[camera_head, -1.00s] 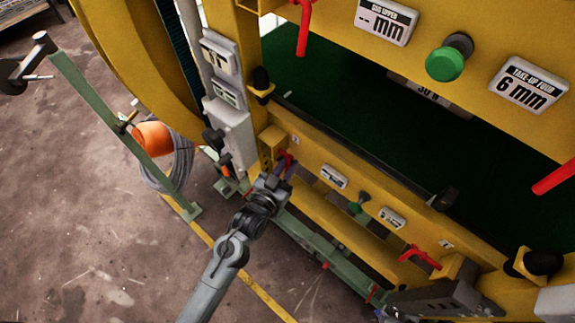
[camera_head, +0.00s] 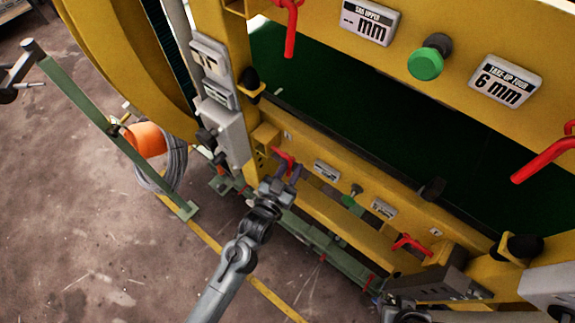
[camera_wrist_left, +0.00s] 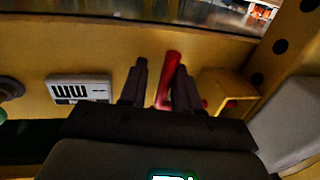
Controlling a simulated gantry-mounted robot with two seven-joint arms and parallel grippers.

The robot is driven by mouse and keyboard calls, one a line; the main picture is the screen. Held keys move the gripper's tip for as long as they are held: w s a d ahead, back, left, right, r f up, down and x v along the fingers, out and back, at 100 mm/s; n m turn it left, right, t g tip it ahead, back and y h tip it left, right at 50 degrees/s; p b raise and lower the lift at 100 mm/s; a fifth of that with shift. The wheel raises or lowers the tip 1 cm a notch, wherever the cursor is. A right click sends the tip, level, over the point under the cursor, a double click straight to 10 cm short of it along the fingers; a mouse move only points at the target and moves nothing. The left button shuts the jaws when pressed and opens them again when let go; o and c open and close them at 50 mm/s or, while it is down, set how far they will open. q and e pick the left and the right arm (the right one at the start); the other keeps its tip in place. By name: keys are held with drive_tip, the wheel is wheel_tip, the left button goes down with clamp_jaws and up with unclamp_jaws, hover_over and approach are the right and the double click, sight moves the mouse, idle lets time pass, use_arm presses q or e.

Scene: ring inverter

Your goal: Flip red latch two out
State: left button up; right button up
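A red latch (camera_head: 284,158) sits at the left end of the lower yellow beam (camera_head: 330,208). My left gripper (camera_head: 287,173) is at this latch, fingers pointing up towards the beam. In the left wrist view the red latch (camera_wrist_left: 170,72) shows between the two dark fingers of my left gripper (camera_wrist_left: 160,75), closer to the right finger. The fingers are apart; contact with the latch cannot be told. Another red latch (camera_head: 411,244) is at the right end of the same beam.
The upper yellow beam (camera_head: 400,62) carries a red latch at its left (camera_head: 291,30) and one at its right (camera_head: 543,159), with a green knob (camera_head: 425,65) between. A small display (camera_wrist_left: 79,88) lies left of the fingers. A green post (camera_head: 100,120) stands left.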

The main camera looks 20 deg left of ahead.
use_arm(q)
drive_tip(key=shift+o, duration=0.4)
drive_tip(key=shift+d, duration=0.15)
drive_tip(key=shift+a, duration=0.2)
drive_tip(key=shift+s, duration=0.15)
drive_tip(key=s+a+p, duration=0.1)
drive_tip(key=s, duration=0.9)
drive_tip(key=shift+s+a, duration=0.15)
drive_tip(key=shift+s, duration=0.1)
